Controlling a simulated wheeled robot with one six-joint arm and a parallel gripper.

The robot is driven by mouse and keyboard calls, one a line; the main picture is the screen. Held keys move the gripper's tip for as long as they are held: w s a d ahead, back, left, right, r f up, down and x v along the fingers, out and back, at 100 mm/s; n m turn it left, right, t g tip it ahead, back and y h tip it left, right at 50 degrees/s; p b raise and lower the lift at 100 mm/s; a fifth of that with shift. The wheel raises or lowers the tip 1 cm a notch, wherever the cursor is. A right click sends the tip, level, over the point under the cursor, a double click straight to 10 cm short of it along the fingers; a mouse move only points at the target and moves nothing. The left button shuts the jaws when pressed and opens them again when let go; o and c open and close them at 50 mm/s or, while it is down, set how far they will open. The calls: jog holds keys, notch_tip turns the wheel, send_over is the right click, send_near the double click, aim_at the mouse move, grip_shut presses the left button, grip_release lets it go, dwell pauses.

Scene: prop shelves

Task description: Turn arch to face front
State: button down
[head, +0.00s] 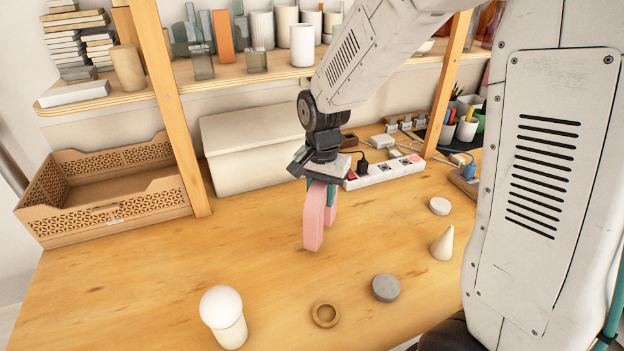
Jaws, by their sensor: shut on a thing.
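The pink arch (314,216) stands near the middle of the wooden table in the head view, seen at an angle with one leg nearer me and the other partly behind it. My gripper (322,187) points down from above and is shut on the top of the arch. The gripper covers part of the arch's upper end. The lower end of the near leg is close to the table top; I cannot tell whether it touches.
Behind are a power strip (385,172), a white box (250,150) and a brown crate (110,213). Table left of the arch is clear.

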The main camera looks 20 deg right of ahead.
jog(key=shift+w+f, duration=0.15)
jog(key=shift+w, duration=0.05)
jog(key=shift+m, duration=0.5)
jog(key=m, duration=0.3)
jog(key=shift+m, duration=0.4)
jog(key=m, duration=0.4)
jog(key=shift+f, duration=0.9)
jog(key=c, duration=1)
grip_release()
jog(key=shift+o, duration=0.2)
